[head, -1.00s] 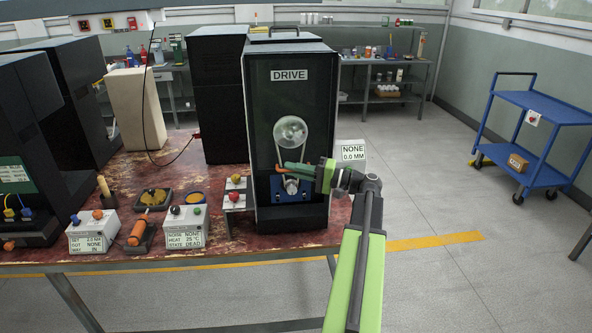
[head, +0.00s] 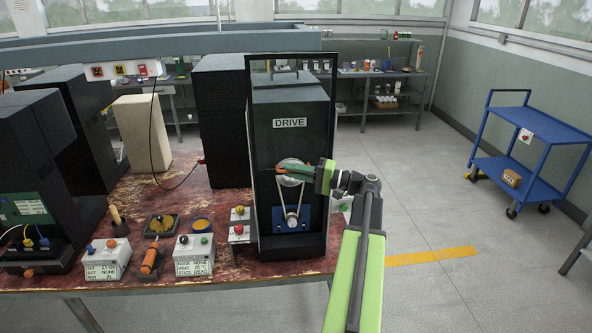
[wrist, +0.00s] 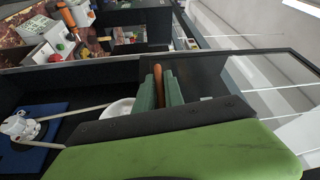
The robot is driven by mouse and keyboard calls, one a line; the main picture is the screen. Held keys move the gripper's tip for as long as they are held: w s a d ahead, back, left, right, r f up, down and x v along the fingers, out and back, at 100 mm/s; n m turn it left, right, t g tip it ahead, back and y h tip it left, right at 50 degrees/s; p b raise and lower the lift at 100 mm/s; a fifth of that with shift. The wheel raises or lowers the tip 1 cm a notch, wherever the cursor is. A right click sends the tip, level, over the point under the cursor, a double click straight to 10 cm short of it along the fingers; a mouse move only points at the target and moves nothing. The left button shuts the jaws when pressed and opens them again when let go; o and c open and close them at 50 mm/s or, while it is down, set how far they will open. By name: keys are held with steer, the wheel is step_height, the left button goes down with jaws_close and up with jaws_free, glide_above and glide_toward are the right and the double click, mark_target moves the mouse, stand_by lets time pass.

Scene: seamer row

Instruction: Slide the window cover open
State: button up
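The window cover (head: 333,100) is a dark-framed clear panel on the front of the black DRIVE cabinet (head: 290,98). Its top edge stands above the cabinet's top. The wrist view shows its frame and clear pane (wrist: 265,85) at the right. My gripper (head: 292,171) is at the cabinet front, before the upper pulley. In the wrist view, my gripper (wrist: 158,90) has its green fingers closed around an orange-brown handle bar (wrist: 158,76). A belt runs down to the lower pulley (head: 292,217) on a blue plate. The cover's lower edge is hard to make out.
A red and yellow button box (head: 240,228), an orange-handled tool (head: 151,258) and a labelled grey box (head: 194,254) stand left of the cabinet on the red table. Other black machines stand farther left. Floor to the right is clear up to a blue cart (head: 530,125).

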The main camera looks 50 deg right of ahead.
steer(key=o, duration=0.4)
steer(key=shift+a, duration=0.2)
steer(key=shift+c, duration=0.2)
steer(key=shift+d, duration=0.2)
steer(key=shift+s+d, duration=0.1)
steer(key=shift+s, duration=0.15)
steer(key=b+v, duration=0.1)
steer(key=v, duration=1.6)
steer(key=shift+w, duration=0.15)
